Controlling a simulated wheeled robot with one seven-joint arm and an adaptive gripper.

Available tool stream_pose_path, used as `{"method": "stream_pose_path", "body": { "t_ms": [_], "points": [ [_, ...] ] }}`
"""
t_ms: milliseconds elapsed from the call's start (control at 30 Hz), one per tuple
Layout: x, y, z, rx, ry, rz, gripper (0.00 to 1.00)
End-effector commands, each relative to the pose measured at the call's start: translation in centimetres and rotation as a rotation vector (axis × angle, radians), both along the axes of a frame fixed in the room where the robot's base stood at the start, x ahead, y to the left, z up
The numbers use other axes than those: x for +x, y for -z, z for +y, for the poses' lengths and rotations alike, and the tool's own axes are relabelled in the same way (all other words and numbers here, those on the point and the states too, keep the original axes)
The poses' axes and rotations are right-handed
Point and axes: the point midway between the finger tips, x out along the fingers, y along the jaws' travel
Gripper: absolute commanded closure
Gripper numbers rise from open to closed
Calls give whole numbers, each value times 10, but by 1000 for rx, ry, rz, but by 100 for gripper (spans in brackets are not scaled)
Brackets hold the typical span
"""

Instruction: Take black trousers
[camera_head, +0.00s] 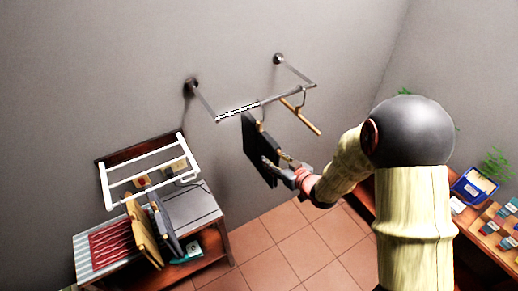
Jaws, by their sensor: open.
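Black trousers (251,137) hang from a wooden hanger (261,127) hooked on the wall-mounted metal rail (238,112). They hang as a flat dark panel, tilted in the picture. My gripper (276,160) is at the lower right part of the trousers, with its fingers pointing left towards them. The gripper is open. One finger overlaps the dark cloth in the picture; I cannot tell whether it touches or whether cloth lies between the fingers.
An empty wooden hanger (302,117) hangs on the rail to the right. A wooden shelf (470,240) with a blue box (473,187) is at right. Tiled floor (285,240) is clear.

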Motion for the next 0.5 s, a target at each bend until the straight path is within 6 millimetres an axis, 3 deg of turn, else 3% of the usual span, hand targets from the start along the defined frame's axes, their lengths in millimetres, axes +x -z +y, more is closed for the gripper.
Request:
{"method": "stream_pose_path", "body": {
  "t_ms": [200,500],
  "points": [
    [19,11,12,1,-1,2,56],
    [26,15,17,0,0,0,56]
  ]
}}
